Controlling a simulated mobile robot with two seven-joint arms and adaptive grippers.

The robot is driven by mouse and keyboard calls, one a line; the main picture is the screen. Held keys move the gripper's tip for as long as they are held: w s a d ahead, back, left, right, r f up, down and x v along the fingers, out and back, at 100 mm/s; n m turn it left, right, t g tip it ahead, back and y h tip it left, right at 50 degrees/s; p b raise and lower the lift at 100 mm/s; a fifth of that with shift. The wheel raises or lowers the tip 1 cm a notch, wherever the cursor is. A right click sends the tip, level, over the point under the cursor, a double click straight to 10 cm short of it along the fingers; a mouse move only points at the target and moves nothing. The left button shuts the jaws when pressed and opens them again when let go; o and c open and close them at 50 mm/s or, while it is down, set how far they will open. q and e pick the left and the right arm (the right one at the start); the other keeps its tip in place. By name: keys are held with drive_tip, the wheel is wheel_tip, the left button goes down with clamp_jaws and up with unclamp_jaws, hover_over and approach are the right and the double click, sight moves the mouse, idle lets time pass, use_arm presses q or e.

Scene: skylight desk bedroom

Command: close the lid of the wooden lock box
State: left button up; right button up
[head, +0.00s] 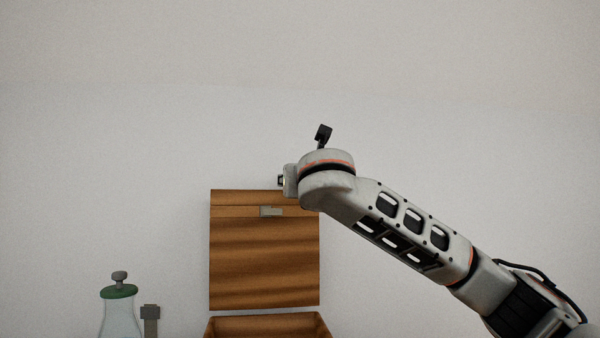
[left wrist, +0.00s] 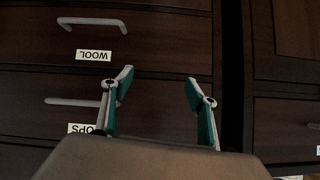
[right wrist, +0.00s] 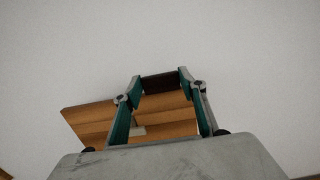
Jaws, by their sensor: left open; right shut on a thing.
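The wooden lock box (head: 268,327) shows only its upper rim at the bottom of the head view. Its lid (head: 262,260) stands upright above it, open, with a metal clasp plate (head: 271,211) near its top edge. The lid also shows in the right wrist view (right wrist: 95,121). My left gripper (left wrist: 159,82) is open and empty, in front of dark drawers.
A glass bottle with a green collar (head: 119,292) and a grey-topped object (head: 151,315) stand left of the box. A plain wall is behind. The left wrist view shows dark drawers with handles (left wrist: 92,22) and a "WOOL" label (left wrist: 93,56).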

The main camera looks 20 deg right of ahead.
use_arm(q)
drive_tip(key=shift+s+f+b, duration=0.15)
drive_tip(key=shift+f+b, duration=0.3)
drive_tip(key=shift+b, duration=0.45)
use_arm(e)
drive_tip(key=s+a+f+t, duration=0.2)
drive_tip(key=s+f+t, duration=0.1)
drive_tip(key=s, duration=0.4)
drive_tip(key=s+a+f+t+h, duration=0.1)
drive_tip(key=s+f+t, duration=0.2)
drive_tip(key=s, duration=0.4)
drive_tip(key=shift+s+a, duration=0.25)
drive_tip(key=shift+a, duration=0.15)
drive_tip(key=o, duration=1.6)
drive_tip(key=v, duration=0.7)
drive_tip(key=shift+f+h, duration=0.2)
drive_tip(key=shift+h, duration=0.1)
drive_tip(key=shift+s+a, duration=0.1)
drive_tip(key=shift+s, duration=0.05)
